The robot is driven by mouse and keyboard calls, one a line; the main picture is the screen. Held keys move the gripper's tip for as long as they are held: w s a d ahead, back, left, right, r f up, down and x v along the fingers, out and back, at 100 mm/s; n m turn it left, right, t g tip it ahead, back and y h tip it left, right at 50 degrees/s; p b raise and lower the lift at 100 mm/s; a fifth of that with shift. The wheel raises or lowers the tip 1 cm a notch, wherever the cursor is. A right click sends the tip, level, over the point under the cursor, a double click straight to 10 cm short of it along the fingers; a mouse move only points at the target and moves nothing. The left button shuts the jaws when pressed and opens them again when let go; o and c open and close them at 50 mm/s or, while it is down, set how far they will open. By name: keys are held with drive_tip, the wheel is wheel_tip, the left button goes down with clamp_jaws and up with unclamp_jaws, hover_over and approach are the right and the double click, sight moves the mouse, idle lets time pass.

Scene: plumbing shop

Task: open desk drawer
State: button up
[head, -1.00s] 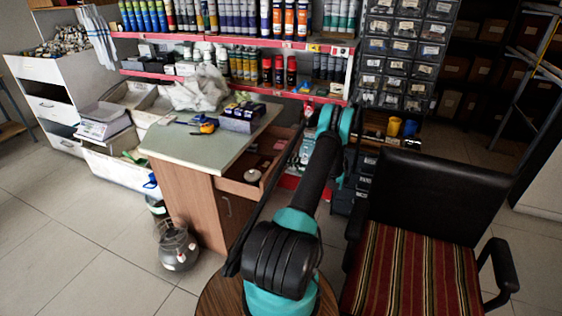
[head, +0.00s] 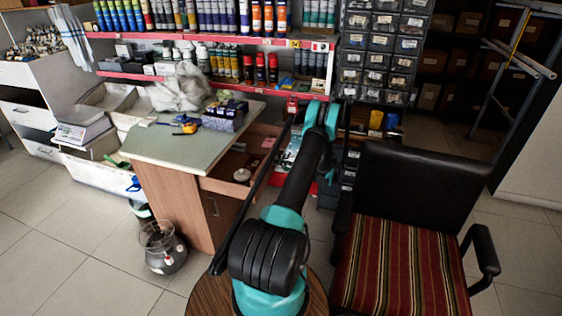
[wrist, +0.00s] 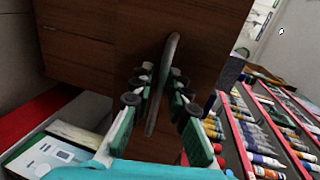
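The desk (head: 190,140) has a pale green top and brown wooden sides. Its drawer (head: 222,187) stands pulled out on the right side, with a few small things inside. In the wrist view, a brown wooden front (wrist: 90,45) fills the upper left, with a long grey metal handle (wrist: 165,75) on it. My gripper (wrist: 158,130) is open, with its dark green finger pads on either side of the handle. A gap shows on both sides, so I cannot see contact. In the head view my arm hides the gripper and the handle.
A black chair with a striped seat (head: 405,255) stands close to the right of my arm. A round wire-topped container (head: 162,250) is on the floor before the desk. Red-edged shelves of bottles (head: 225,85) and a drawer rack (head: 380,50) stand behind.

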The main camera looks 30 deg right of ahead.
drive_tip(key=v, duration=1.2)
drive_tip(key=shift+f, duration=0.1)
